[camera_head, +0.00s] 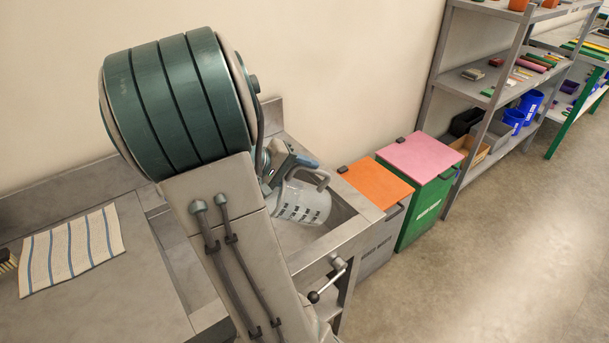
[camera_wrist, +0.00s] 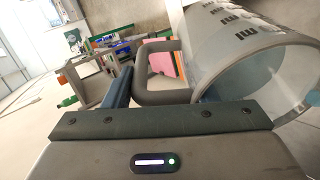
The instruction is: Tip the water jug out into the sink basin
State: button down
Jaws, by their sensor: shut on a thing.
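The water jug (camera_head: 300,203) is a translucent pale jug with dark markings and a grey handle. In the head view it is tilted over the sink basin (camera_head: 346,213), beside my arm. My gripper (camera_head: 290,165) is shut on the jug at its handle. In the wrist view the jug (camera_wrist: 240,60) lies strongly tilted at the right, with its round end facing the camera and pale blue inside. The handle (camera_wrist: 150,97) passes by the gripper fingers (camera_wrist: 160,95). My arm hides much of the basin, and I cannot tell whether water is flowing out.
A striped cloth (camera_head: 72,250) lies on the counter at the left. An orange-lidded bin (camera_head: 374,184) and a green bin with a pink lid (camera_head: 420,158) stand right of the sink. A lever (camera_head: 328,280) sticks out at the sink's front. Shelves (camera_head: 490,80) stand beyond; the floor at right is clear.

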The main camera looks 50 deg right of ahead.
aim_at(288, 172)
jog(key=shift+w+a+r+g+h, duration=0.25)
jog(key=shift+w+a+g+h, duration=0.15)
jog(key=shift+h, duration=0.3)
jog(key=shift+w+a+r+g+h+b, duration=0.2)
jog(key=shift+w+a+g+h+b, duration=0.2)
jog(key=shift+a+h, duration=0.25)
jog(key=shift+w+a+r+g+h+b, duration=0.15)
jog(key=shift+w+a+g+h+b, duration=0.25)
jog(key=shift+a, duration=0.3)
jog(key=shift+w+a+r+n+g+h, duration=0.25)
jog(key=shift+w+a+h, duration=0.25)
jog(key=shift+a+h, duration=0.25)
jog(key=shift+w+a+r+n+g+h, duration=0.1)
jog(key=shift+w+a+r+g+h, duration=0.1)
jog(key=shift+w+a+g+h, duration=0.35)
jog(key=shift+w+a+r+n+g+h, duration=0.15)
jog(key=shift+w+a+h, duration=0.25)
jog(key=shift+a+h, duration=0.45)
